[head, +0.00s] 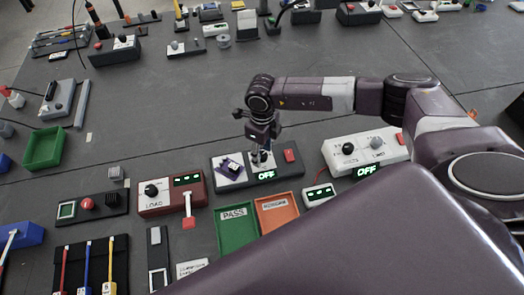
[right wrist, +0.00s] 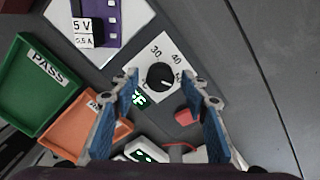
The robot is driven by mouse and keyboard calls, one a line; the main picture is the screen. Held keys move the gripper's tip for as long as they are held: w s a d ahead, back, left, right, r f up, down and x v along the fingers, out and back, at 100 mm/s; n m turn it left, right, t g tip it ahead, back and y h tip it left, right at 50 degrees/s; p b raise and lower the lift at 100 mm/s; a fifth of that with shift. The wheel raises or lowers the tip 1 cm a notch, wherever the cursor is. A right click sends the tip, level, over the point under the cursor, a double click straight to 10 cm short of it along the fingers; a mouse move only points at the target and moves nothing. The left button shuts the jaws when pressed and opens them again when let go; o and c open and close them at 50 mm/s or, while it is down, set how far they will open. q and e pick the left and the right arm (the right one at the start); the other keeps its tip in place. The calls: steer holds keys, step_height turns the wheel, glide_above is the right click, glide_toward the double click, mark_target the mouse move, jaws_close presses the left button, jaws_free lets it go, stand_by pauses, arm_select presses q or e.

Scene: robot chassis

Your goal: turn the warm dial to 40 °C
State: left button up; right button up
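The warm dial (right wrist: 160,77) is a black knob on a white plate marked 30, 40 and a partly hidden third number. It sits on a dark station (head: 226,186), whose green display (head: 266,175) reads OFF. My right gripper (head: 262,157) points down over the dial and mostly hides it in the head view. In the right wrist view its two blue-padded fingers (right wrist: 159,78) are spread, one on each side of the dial. I cannot tell whether they touch it. The knob's pointer setting is not clear. My left gripper is not in view.
A purple board (head: 231,167) lies on the station's white plate, left of the dial; a red button (head: 291,155) is at its right. Green PASS (head: 235,238) and orange (head: 280,225) trays lie in front. A white two-knob box (head: 364,150) stands right, a red LOAD box (head: 170,205) left.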

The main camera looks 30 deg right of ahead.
steer(key=c, duration=1)
steer(key=shift+w+f+n+b, duration=0.1)
steer(key=shift+f+n+b, duration=0.05)
steer(key=shift+n+b, duration=0.8)
steer(key=n+b, duration=0.6)
steer(key=b, duration=0.2)
steer(key=shift+n, duration=0.35)
arm_select(q)
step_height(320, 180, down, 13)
steer(key=b, duration=0.3)
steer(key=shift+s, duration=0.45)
arm_select(e)
steer(key=shift+r+n, duration=0.2)
steer(key=shift+n, duration=1.4)
steer(key=shift+r, duration=0.1)
steer(key=o, duration=0.9)
steer(key=shift+o, duration=1.3)
